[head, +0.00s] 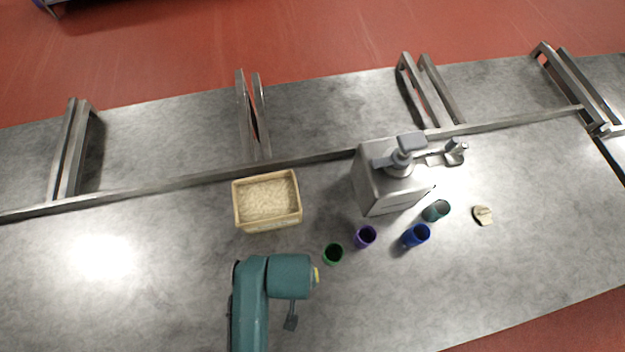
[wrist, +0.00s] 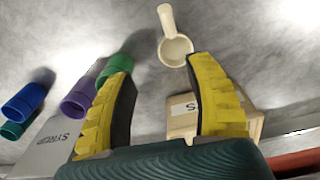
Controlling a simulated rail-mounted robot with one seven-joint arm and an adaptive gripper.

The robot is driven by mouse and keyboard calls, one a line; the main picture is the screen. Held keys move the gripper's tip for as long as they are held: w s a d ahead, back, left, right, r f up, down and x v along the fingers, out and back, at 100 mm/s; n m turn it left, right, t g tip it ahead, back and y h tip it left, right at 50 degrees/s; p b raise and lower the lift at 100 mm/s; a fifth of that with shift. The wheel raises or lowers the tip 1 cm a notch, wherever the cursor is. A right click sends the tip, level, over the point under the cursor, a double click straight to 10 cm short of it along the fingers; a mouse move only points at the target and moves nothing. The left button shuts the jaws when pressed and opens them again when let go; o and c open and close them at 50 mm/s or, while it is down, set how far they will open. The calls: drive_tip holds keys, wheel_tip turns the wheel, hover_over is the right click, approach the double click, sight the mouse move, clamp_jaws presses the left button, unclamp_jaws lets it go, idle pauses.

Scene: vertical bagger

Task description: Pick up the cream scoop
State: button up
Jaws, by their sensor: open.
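The cream scoop (wrist: 175,45) lies on the grey metal table in the wrist view, its round bowl toward me and its handle pointing away. My gripper (wrist: 162,72) is open, with yellow-padded fingers spread and nothing between them. The scoop's bowl lies beyond the fingertips, nearer the right finger, with a gap that I cannot measure. In the head view I cannot make out the scoop; my teal arm seems to cover that spot.
A wooden bin of pale grains (head: 236,205) stands beside the work spot. A syrup dispenser (head: 375,195) stands to its right. Green (head: 333,254), purple (head: 365,237), blue (head: 415,236) and teal (head: 436,211) cups stand nearby. A small beige item (head: 483,215) lies further right.

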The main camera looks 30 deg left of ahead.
drive_tip(key=f, duration=0.3)
drive_tip(key=s+a+f, duration=0.1)
drive_tip(key=f, duration=0.7)
drive_tip(key=shift+s+a, duration=0.25)
drive_tip(key=shift+s, duration=0.05)
drive_tip(key=f, duration=0.6)
drive_tip(key=shift+d, duration=0.25)
clamp_jaws()
